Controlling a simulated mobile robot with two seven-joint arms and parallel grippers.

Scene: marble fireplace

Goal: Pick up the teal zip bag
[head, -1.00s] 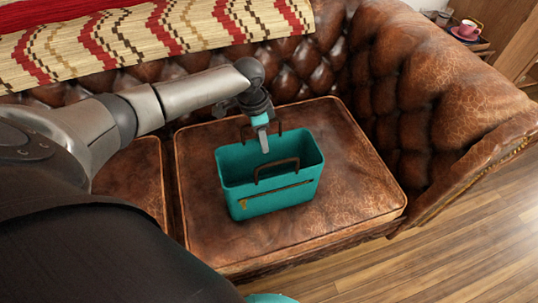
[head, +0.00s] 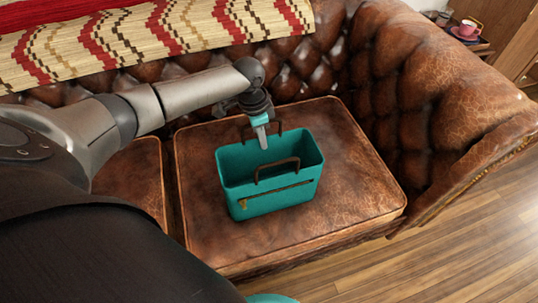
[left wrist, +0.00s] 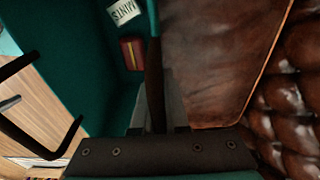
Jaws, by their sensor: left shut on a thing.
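The teal zip bag (head: 270,200) stands upright and open-topped on the brown leather seat cushion. It has two dark handles and a zip across its front. My left gripper (head: 264,142) points down at the bag's far side, shut on it near the far handle. In the left wrist view, the bag's teal inside wall (left wrist: 85,80) fills the left, and its rim and a dark strap (left wrist: 154,85) run down between the gripper's fingers. Whether the jaws hold the strap, the wall or both is unclear. My right gripper is out of view.
In the left wrist view, a white mints packet (left wrist: 123,10) and a small red item (left wrist: 132,53) lie inside the bag. The sofa's tufted backrest (head: 300,70) and right armrest (head: 450,120) bound the seat cushion (head: 350,205). A patterned throw (head: 150,35) covers the backrest.

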